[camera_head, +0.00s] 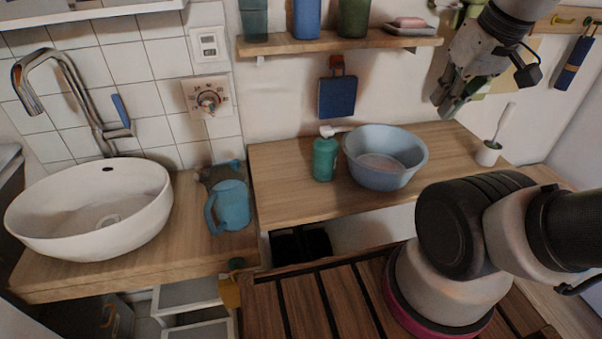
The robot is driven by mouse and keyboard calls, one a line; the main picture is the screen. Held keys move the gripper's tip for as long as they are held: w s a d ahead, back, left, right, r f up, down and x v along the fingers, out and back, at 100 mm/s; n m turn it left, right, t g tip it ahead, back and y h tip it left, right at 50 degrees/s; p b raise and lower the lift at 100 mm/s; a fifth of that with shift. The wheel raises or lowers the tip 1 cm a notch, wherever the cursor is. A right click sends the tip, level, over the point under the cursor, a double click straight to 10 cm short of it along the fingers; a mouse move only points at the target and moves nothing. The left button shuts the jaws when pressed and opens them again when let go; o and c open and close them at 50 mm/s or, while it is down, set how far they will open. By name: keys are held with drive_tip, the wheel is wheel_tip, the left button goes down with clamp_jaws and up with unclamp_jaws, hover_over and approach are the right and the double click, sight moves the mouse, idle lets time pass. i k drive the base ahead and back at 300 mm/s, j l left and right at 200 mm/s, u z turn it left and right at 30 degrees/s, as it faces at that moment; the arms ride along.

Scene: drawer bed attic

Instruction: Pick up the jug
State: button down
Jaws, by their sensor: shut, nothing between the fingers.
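The jug (234,206) is blue and stands upright on the wooden counter, just right of the white sink. Its handle is on its left side. My gripper (447,106) is at the upper right, raised above the right-hand counter and pointing down. It is shut and empty, well apart from the jug, which is far to its left and lower in the picture.
A blue basin (402,163) and a green bottle (325,160) stand on the right-hand counter (300,203). The white sink (90,206) and its faucet (75,82) are left of the jug. A wall shelf (338,42) holds several containers. A white brush holder (488,153) stands at right.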

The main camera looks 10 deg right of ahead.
sight(226, 183)
drive_tip(key=k+j, duration=0.3)
drive_tip(key=j, duration=0.2)
drive_tip(key=k+j, duration=0.35)
drive_tip(key=j, duration=0.15)
drive_tip(key=k+j, duration=0.3)
drive_tip(key=j, duration=0.2)
